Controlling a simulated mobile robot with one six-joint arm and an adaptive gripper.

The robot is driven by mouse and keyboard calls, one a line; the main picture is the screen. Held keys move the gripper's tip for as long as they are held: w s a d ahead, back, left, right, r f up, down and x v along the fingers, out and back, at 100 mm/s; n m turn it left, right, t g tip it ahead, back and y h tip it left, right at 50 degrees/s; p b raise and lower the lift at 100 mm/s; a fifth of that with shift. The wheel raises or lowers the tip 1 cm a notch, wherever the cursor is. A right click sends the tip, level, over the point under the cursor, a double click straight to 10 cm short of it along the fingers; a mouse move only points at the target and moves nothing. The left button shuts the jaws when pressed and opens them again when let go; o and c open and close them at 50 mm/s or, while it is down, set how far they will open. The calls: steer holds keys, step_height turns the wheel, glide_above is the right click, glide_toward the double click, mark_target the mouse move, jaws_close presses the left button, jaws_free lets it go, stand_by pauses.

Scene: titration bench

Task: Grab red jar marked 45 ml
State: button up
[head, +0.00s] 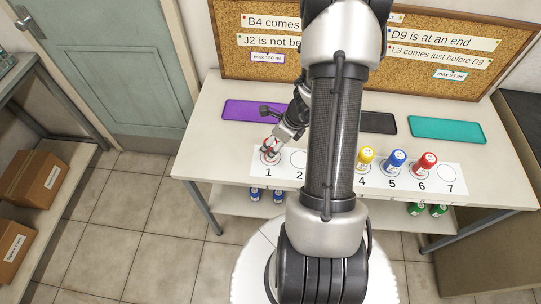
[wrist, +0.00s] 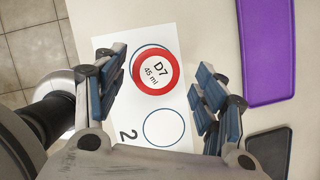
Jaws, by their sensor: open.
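The red jar marked D7, 45 ml (wrist: 155,71), shows from above in the wrist view, standing on a circle of the numbered white sheet. In the head view this red jar (head: 270,156) is at spot 1, partly hidden by my gripper. My gripper (head: 271,144) is open over spot 1. In the wrist view my gripper (wrist: 157,82) has its fingers apart, one to each side of the jar. I cannot tell whether either finger touches it.
Spot 2 (wrist: 165,128) is empty. A yellow jar (head: 365,157), a blue jar (head: 395,160) and another red jar (head: 425,163) stand at spots 4 to 6. Purple (head: 250,110), black (head: 379,123) and teal (head: 447,130) trays lie behind. My arm hides spot 3.

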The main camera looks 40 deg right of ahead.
steer(key=b+x, duration=0.2)
steer(key=x, duration=0.1)
steer(key=b+x, duration=0.1)
steer(key=x, duration=0.1)
steer(key=shift+w+a+f, duration=0.1)
steer(key=shift+w+a, duration=0.15)
steer(key=shift+a, duration=0.1)
steer(key=c, duration=1.2)
steer(key=shift+o, duration=0.2)
